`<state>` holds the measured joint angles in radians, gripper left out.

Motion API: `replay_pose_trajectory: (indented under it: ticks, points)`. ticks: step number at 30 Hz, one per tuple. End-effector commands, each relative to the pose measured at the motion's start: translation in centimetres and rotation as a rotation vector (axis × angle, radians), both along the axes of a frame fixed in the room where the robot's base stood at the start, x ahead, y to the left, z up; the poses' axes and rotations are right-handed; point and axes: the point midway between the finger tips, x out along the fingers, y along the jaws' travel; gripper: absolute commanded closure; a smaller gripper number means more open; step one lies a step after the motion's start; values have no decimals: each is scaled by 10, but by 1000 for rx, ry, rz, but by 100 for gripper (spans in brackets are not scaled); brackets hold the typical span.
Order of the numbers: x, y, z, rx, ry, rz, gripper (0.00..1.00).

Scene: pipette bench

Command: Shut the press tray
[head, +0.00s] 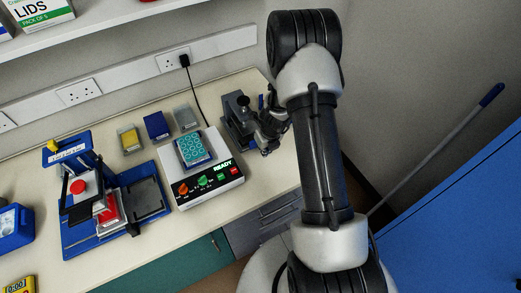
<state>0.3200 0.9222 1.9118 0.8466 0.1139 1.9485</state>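The press tray cannot be picked out with certainty. A blue-based press (72,236) stands at the left of the bench, with a red dome and a red-and-white block in its frame. A flat dark plate (147,196) lies on the right part of its base. A dark grey device (236,128) with a black knob stands at the right end of the bench. My gripper (266,133) is beside this device at its right, partly overlapping it; contact cannot be told. The fingers are dark and small, so their opening is unclear.
A white machine (213,188) reading READY carries a teal well plate (194,149). Yellow (130,139), blue (157,126) and grey (186,118) boxes stand behind it. A blue container (13,225) and yellow timer (18,286) are at the left. A shelf (120,20) hangs above.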

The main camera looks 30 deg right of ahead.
Motion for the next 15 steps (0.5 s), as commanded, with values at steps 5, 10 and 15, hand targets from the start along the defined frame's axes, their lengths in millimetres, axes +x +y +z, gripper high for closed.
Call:
replay_pose_trajectory:
  ticks: [5, 10, 15]
  points:
    - [-10, -4, 43, 0, -2, 1, 100]
    - [-20, -4, 75, 1, 1, 0, 100]
    - [-25, -4, 93, 2, 3, 0, 100]
